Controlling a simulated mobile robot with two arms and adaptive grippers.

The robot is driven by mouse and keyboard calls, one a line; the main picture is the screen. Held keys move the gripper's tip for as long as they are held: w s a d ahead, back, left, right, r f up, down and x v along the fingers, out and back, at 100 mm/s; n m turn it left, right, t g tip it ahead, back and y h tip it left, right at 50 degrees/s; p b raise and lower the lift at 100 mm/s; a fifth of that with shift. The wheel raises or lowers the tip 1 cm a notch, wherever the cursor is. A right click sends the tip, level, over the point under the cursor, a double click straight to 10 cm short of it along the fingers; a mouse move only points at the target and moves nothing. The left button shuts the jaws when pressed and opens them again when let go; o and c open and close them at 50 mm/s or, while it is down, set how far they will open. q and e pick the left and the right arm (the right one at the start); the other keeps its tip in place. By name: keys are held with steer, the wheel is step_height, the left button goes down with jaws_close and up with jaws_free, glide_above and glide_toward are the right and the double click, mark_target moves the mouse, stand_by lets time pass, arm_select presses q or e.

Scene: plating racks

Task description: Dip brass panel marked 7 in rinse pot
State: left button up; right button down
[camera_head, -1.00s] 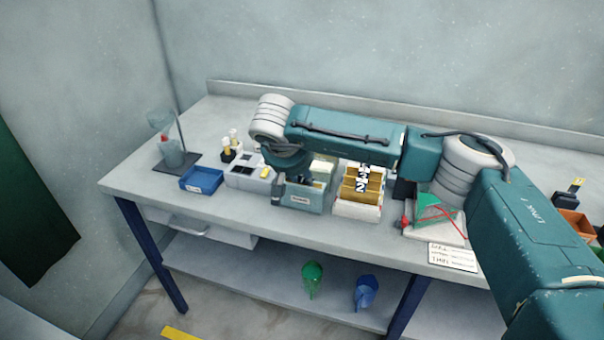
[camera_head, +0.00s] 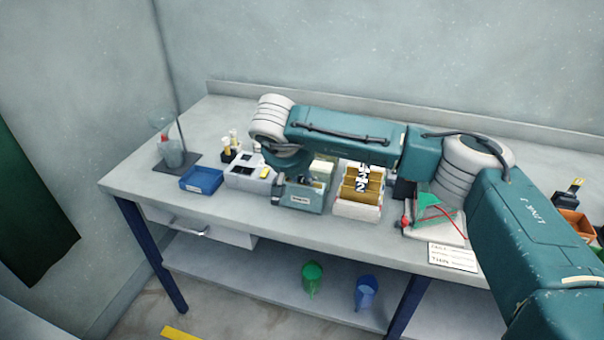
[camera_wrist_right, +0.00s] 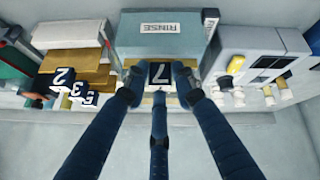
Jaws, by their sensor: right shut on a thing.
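The black tag marked 7 (camera_wrist_right: 161,73) shows between the fingertips of my right gripper (camera_wrist_right: 160,86) in the right wrist view. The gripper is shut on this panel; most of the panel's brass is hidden. The teal rinse pot (camera_wrist_right: 165,40), labelled RINSE, is right beside the tag. I cannot tell whether the panel is inside the pot. In the head view the rinse pot (camera_head: 302,198) stands on the bench, with my right gripper (camera_head: 279,183) at its left side, largely hidden by my wrist. My left gripper is not in view.
A rack of brass panels (camera_head: 358,208) with number tags stands right of the pot. A grey holder (camera_head: 245,181) and a blue tray (camera_head: 201,181) stand left of it. A green-and-red item (camera_head: 436,212) lies further right. The front bench strip is mostly clear.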

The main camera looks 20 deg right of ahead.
steer(key=shift+r, duration=0.15)
step_height(320, 180, up, 8)
steer(key=p, duration=0.5)
steer(key=shift+r, duration=0.15)
stand_by(0.7)
steer(key=shift+s, duration=0.1)
stand_by(0.6)
